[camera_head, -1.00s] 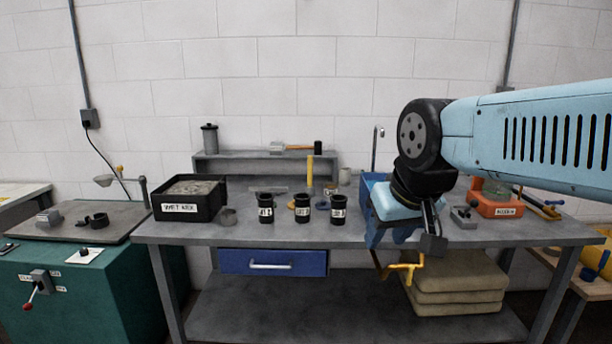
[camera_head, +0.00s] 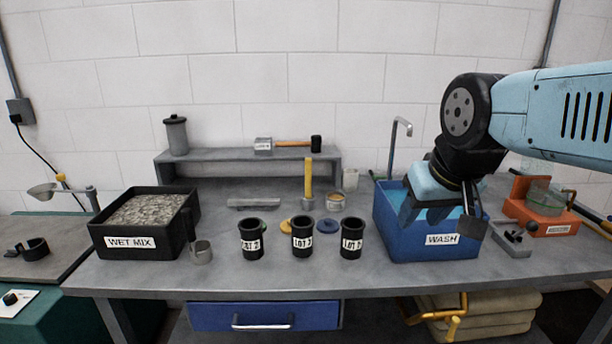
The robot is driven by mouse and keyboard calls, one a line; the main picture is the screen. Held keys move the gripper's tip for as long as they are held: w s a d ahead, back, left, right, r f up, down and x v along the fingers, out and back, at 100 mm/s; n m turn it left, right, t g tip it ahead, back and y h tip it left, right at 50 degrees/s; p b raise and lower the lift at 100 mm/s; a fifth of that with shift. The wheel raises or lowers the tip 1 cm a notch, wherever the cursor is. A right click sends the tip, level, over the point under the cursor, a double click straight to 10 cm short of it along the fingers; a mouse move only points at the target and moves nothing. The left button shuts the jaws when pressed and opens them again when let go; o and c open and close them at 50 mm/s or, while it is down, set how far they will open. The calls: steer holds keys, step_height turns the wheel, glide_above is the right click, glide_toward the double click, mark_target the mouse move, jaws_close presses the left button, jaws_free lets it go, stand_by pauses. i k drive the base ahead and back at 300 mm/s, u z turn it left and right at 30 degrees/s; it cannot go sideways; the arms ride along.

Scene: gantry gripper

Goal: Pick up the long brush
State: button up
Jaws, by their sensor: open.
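I cannot make out the long brush for certain. A thin dark green handle (camera_head: 373,176) shows at the back left corner of the blue WASH tub (camera_head: 400,243), and its other end is hidden. My gripper (camera_head: 424,213) is open, pointing down in front of or over the tub's right half in the picture. The gripper hides part of the tub's inside. No object shows between the fingers.
Three black LOT cups (camera_head: 302,240) and a black WET MIX box (camera_head: 185,240) stand on the grey bench (camera_head: 250,280). A hammer (camera_head: 293,145) lies on the back shelf. A faucet (camera_head: 395,145) rises behind the tub. An orange box (camera_head: 545,215) stands right. The front edge is mostly clear.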

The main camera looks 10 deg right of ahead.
mark_target(308, 162)
steer(key=u, duration=0.2)
steer(key=i, duration=0.9)
steer(key=u, duration=0.4)
